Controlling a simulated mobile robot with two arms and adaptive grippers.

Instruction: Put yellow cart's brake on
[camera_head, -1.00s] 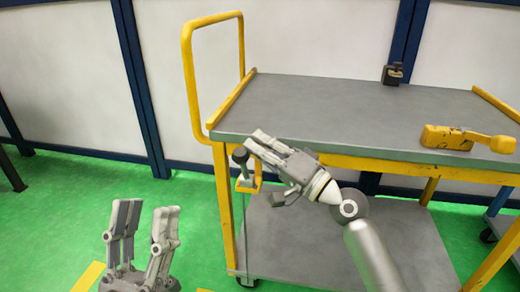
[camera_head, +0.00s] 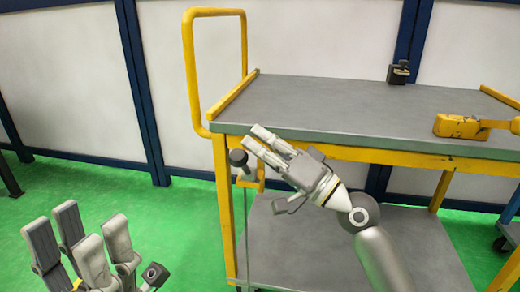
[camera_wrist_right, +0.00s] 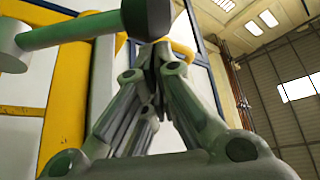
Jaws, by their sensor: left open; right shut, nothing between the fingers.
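The yellow cart (camera_head: 221,180) has grey decks and stands in the middle and right of the head view. Its brake lever, with a dark round knob (camera_head: 238,157), is at the cart's front left post, by a small yellow bracket. My right gripper (camera_head: 257,138) is shut and empty, its fingertips just right of and above the knob. In the right wrist view the knob (camera_wrist_right: 148,17) is close in front of the shut fingers (camera_wrist_right: 158,60); I cannot tell whether they touch. My left gripper (camera_head: 82,228) is open and empty, low at the left.
A yellow tool (camera_head: 460,127) lies on the cart's top deck (camera_head: 330,105) at the right. A small dark device (camera_head: 398,72) is at the deck's back edge. The green floor (camera_head: 110,190) left of the cart is clear. White wall panels stand behind.

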